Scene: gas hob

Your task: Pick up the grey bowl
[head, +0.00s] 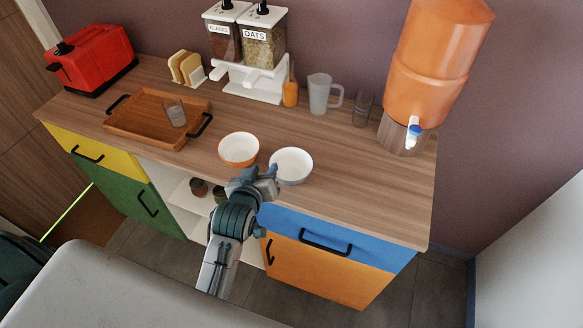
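The grey bowl (291,165) looks pale, almost white, and stands upright near the front edge of the wooden counter. An orange bowl with a white inside (238,149) stands just to its left, a small gap apart. My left gripper (262,171) is at the counter's front edge, at the front left of the grey bowl, with its fingers apart and nothing seen between them. One finger is close to the bowl's left rim; I cannot tell whether it touches. My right gripper is not in view.
A wooden tray (135,129) with a glass (175,113) is at the left. A cereal dispenser (255,80), a jug (320,93) and an orange water dispenser (430,65) stand behind. The counter (370,195) right of the grey bowl is clear.

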